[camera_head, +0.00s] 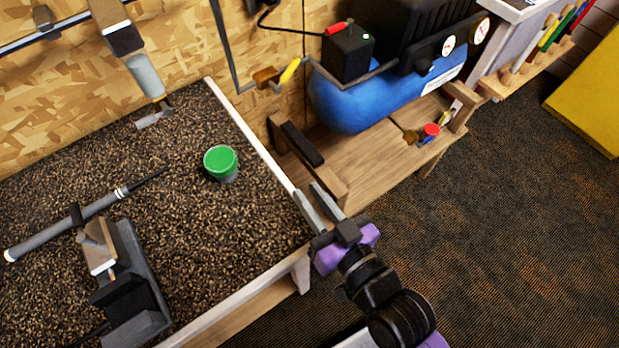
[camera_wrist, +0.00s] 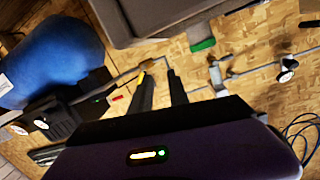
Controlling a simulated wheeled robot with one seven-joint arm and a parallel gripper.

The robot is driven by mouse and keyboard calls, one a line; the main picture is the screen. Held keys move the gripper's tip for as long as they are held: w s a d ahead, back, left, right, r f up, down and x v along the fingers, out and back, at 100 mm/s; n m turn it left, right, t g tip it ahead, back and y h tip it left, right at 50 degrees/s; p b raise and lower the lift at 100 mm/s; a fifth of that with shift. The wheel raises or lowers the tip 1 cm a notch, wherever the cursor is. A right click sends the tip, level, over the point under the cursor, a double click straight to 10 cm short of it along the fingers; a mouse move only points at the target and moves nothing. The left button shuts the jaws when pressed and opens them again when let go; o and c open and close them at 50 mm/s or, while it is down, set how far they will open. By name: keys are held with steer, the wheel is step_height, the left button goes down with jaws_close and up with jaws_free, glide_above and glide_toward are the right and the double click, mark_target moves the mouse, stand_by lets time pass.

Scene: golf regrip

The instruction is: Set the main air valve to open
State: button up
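The likely main air valve (camera_head: 266,76) is a brass-coloured body with a yellow lever (camera_head: 290,70), on a grey pipe by the wood wall left of the blue compressor tank. The lever slants up and right, close to the pipe's line; I cannot tell its exact setting. My gripper (camera_head: 306,191) is over the right edge of the workbench, in front of and below the valve in the head view. Its fingers (camera_wrist: 160,75) are apart with nothing between them.
The blue compressor tank (camera_head: 370,100) stands on a wooden stand right of the valve. A black box with a red lever (camera_head: 337,29) sits by the tank. A green cup (camera_head: 220,160), a golf club and a vise are on the workbench (camera_head: 200,250).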

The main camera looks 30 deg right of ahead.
jaws_close()
steer(key=shift+a+r, duration=0.1)
steer(key=shift+a, duration=0.15)
steer(key=w+a+r+n+t+y+b, duration=0.1)
steer(key=w+a+r+n+y, duration=0.15)
steer(key=w+r+n, duration=0.9)
steer(key=w+d+f+m+g+h, duration=0.1)
steer(key=w+d+f+h, duration=0.1)
steer(key=w+d, duration=0.3)
steer(key=w+d+f+m+g+h+p, duration=0.1)
steer(key=w+d+f+g+h, duration=0.1)
steer(key=w+d, duration=0.4)
steer(key=shift+w+d+f+h, duration=0.15)
steer(key=shift+w+f+h, duration=0.7)
steer(key=shift+w, duration=1.15)
